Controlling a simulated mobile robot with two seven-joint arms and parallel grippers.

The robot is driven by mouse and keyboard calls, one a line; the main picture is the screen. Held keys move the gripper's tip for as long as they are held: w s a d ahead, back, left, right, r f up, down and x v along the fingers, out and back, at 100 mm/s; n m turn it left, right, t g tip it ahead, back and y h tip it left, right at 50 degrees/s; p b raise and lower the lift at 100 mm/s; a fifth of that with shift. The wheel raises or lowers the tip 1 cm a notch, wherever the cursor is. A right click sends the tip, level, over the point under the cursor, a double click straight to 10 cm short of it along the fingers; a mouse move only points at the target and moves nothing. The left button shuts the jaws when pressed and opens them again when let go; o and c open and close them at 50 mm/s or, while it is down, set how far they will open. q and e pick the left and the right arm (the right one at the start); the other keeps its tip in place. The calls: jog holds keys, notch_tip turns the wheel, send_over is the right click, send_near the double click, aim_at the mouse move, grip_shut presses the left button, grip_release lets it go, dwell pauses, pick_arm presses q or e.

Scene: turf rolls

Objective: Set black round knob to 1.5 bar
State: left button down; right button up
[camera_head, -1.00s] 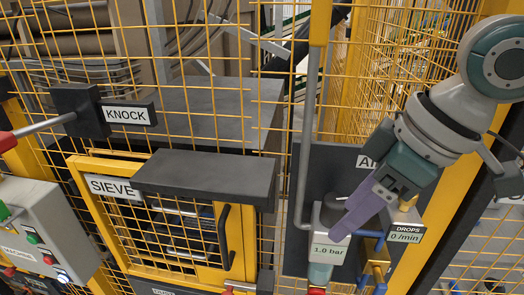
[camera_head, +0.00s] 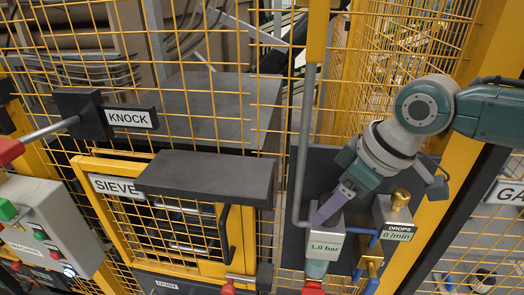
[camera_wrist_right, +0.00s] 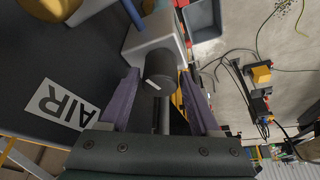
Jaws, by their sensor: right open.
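The black round knob (camera_wrist_right: 160,70) sits on the pale regulator body (camera_wrist_right: 155,40) in the right wrist view. In the head view the regulator (camera_head: 326,236) carries a label (camera_head: 325,248) reading 1.0 bar, and the knob is hidden behind my purple fingers. My right gripper (camera_head: 322,214) is at the top of the regulator. In the right wrist view my right gripper (camera_wrist_right: 159,78) is open, with one finger on either side of the knob and visible gaps between. My left gripper is out of view.
A gold-topped oiler (camera_head: 397,220) labelled DROPS 0 /min stands right of the regulator. A grey pipe (camera_head: 304,150) runs down its left side. The dark AIR panel (camera_wrist_right: 40,60) lies behind. Yellow mesh fencing (camera_head: 230,30) and the SIEVE box (camera_head: 206,172) are to the left.

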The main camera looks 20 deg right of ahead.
jog(key=shift+f, duration=0.1)
grip_shut()
dwell(0.5)
jog(key=shift+a+r+m+p, duration=0.1)
jog(key=shift+r+m+p, duration=0.15)
jog(key=shift+m+p, duration=0.6)
jog(key=m+h+p, duration=0.1)
jog(key=m+p, duration=0.1)
jog(key=shift+p, duration=0.3)
jog(key=shift+f+m+h+p, duration=0.1)
jog(key=shift+m+h+p, duration=0.4)
jog(key=shift+m+p, duration=0.4)
jog(key=shift+m+t+h+p, duration=0.3)
jog(key=shift+m+h, duration=0.1)
jog(key=shift+m, duration=0.65)
jog(key=shift+f, duration=0.1)
